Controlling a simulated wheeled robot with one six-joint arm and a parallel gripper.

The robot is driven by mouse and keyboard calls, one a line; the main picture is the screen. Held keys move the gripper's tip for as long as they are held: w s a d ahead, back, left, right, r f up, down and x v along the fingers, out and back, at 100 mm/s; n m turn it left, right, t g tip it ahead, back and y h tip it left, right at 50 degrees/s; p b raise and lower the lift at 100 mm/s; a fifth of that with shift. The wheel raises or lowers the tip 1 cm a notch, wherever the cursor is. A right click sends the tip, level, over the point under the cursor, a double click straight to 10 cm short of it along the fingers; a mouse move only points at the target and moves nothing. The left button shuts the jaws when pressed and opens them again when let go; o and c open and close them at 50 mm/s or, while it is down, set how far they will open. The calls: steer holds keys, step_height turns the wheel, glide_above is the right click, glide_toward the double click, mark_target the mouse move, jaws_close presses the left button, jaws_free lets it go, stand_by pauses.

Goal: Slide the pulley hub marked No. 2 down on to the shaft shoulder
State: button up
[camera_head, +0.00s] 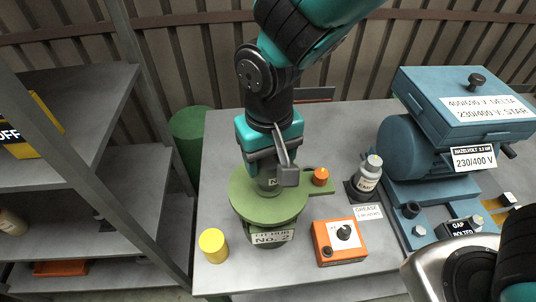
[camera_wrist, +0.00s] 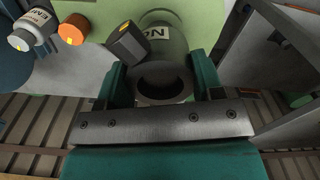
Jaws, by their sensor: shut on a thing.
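The pulley hub (camera_wrist: 176,42) is a dark grey-green cylinder with an open bore and a pale label, partly cut off, that shows "NO". It sits between the two teal fingers of my gripper (camera_wrist: 161,82), which is shut on it. In the head view my gripper (camera_head: 272,165) points down over a round green plate (camera_head: 247,205), and a bit of the hub (camera_head: 268,183) shows below the fingers. Whether the hub touches the plate I cannot tell. A label reading "HUB No. 2" (camera_head: 270,237) is at the plate's front. I cannot make out the shaft shoulder.
An orange control box (camera_head: 340,242) is in front, a yellow cylinder (camera_head: 213,245) at front left. A large blue motor (camera_head: 405,140) fills the bench's right. Grey shelves (camera_head: 75,130) stand left.

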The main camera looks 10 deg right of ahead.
mark_target(269, 170)
steer(key=shift+f+b, duration=1.15)
steer(key=shift+f, duration=0.5)
steer(key=o, duration=1.4)
steer(key=shift+o, duration=0.2)
step_height(269, 170, up, 17)
steer(key=b, duration=0.1)
steer(key=shift+r+b, duration=0.2)
steer(key=shift+b, duration=0.1)
steer(key=s+d+f+n+y, duration=0.4)
steer(key=s+d+f, duration=0.1)
steer(key=s+d, duration=0.4)
steer(key=shift+s+d+f, duration=0.3)
steer(key=shift+s+f, duration=0.05)
steer(key=shift+s, duration=0.2)
